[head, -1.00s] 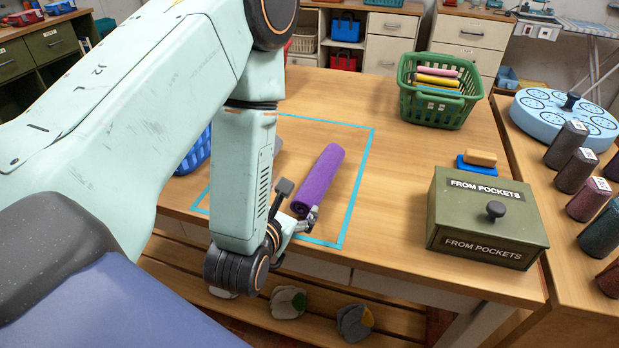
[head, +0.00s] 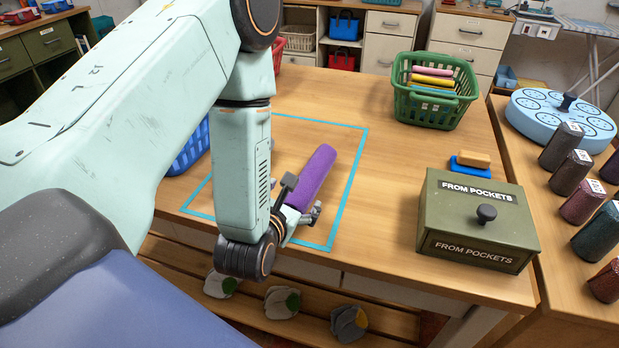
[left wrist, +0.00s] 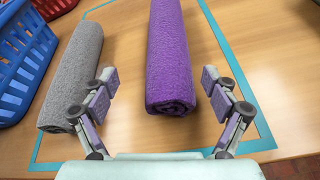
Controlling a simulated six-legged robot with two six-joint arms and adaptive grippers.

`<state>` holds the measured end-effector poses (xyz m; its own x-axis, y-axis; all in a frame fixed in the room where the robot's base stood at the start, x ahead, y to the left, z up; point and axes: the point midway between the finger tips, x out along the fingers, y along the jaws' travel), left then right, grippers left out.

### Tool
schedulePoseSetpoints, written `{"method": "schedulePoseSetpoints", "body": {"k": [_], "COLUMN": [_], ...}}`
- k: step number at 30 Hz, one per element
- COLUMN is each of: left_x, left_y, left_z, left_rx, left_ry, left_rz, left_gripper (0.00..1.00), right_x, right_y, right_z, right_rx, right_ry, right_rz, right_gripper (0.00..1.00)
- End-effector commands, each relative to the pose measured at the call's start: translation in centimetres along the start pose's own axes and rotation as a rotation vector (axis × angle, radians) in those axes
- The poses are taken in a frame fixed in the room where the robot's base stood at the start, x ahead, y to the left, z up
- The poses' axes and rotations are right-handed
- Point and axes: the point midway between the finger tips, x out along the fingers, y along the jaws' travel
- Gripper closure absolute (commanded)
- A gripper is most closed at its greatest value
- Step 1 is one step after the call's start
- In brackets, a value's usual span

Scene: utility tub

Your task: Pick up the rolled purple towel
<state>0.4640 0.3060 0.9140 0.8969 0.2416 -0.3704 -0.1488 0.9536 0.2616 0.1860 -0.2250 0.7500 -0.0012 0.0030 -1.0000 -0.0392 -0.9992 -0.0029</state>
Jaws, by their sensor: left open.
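The rolled purple towel (head: 314,176) lies on the wooden table inside a blue outlined rectangle. It also shows in the left wrist view (left wrist: 171,58), with its near end toward my gripper. My left gripper (head: 302,200) is open at the towel's near end. In the left wrist view its fingers (left wrist: 158,88) stand on either side of the towel's near end, with visible gaps between them and the towel. My arm hides part of the table left of the towel in the head view. My right gripper is not in view.
A grey rolled towel (left wrist: 74,75) lies left of the purple one, near the left finger. A blue basket (left wrist: 22,50) stands further left. A green basket (head: 432,104) with folded towels and a green box (head: 475,225) stand to the right. Table between is clear.

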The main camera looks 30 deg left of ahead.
Motion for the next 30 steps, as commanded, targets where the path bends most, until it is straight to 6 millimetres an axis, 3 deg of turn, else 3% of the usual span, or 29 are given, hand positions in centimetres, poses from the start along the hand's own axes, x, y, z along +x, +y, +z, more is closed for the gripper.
{"method": "schedulePoseSetpoints", "body": {"k": [10,20,30], "left_x": [4.5,5.1,5.0], "left_y": [-0.7,-0.7,-0.7], "left_z": [0.0,-0.1,-0.1], "left_rx": [0.002,0.002,0.002], "left_ry": [-0.002,0.001,0.000], "left_rz": [-0.002,-0.002,-0.002], "left_gripper": [0.14,0.14,0.43], "right_x": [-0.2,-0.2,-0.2], "right_y": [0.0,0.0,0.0], "right_z": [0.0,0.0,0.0], "right_rx": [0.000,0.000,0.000], "right_ry": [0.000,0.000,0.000], "right_rz": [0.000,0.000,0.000], "right_gripper": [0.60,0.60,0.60]}}
